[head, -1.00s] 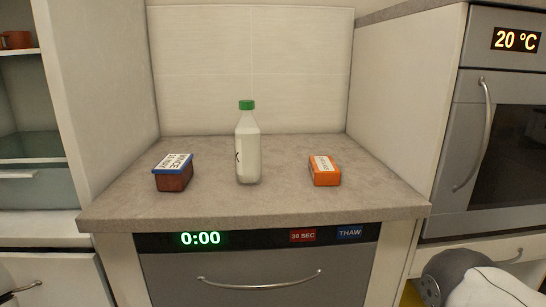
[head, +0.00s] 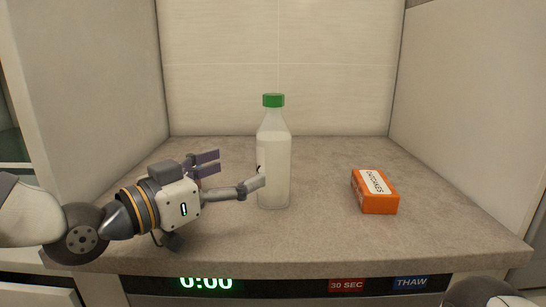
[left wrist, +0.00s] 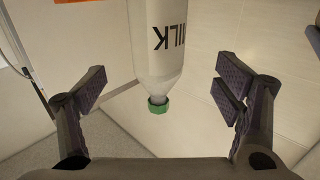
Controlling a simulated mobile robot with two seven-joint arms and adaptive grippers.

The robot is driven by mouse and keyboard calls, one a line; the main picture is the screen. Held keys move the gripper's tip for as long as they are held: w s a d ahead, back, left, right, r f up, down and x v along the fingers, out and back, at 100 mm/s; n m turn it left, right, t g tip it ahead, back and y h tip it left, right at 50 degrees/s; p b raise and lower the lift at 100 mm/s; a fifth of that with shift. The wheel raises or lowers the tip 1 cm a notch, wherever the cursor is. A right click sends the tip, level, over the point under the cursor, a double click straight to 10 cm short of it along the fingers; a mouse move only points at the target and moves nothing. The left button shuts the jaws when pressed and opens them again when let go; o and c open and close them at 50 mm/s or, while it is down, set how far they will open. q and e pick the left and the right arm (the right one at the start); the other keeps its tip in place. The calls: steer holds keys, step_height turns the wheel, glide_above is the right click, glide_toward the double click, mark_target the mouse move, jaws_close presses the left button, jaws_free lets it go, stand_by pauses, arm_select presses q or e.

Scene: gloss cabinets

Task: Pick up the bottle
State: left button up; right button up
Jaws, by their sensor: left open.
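The bottle (head: 274,165) is white with a green cap and stands upright on the grey counter. My left gripper (head: 232,174) is open and empty, just left of the bottle, with one finger in front of its lower left side. I cannot tell whether that finger touches it. In the left wrist view the bottle (left wrist: 157,45) appears upside down with MILK lettering, its cap pointing down the picture. It shows between the two spread fingers of the gripper (left wrist: 162,88), with space on both sides. My right gripper is not in view.
An orange box (head: 378,200) with a white label lies on the counter (head: 320,235) to the right of the bottle. Walls close in the counter at the left, right and back. A panel with a green 0:00 display (head: 206,283) is below the front edge.

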mark_target(273, 155)
arm_select(q)
steer(key=x, duration=1)
steer(key=shift+s+d+f+b, duration=0.1)
steer(key=shift+d+f+b, duration=0.05)
steer(key=shift+b, duration=0.15)
steer(key=c, duration=1.8)
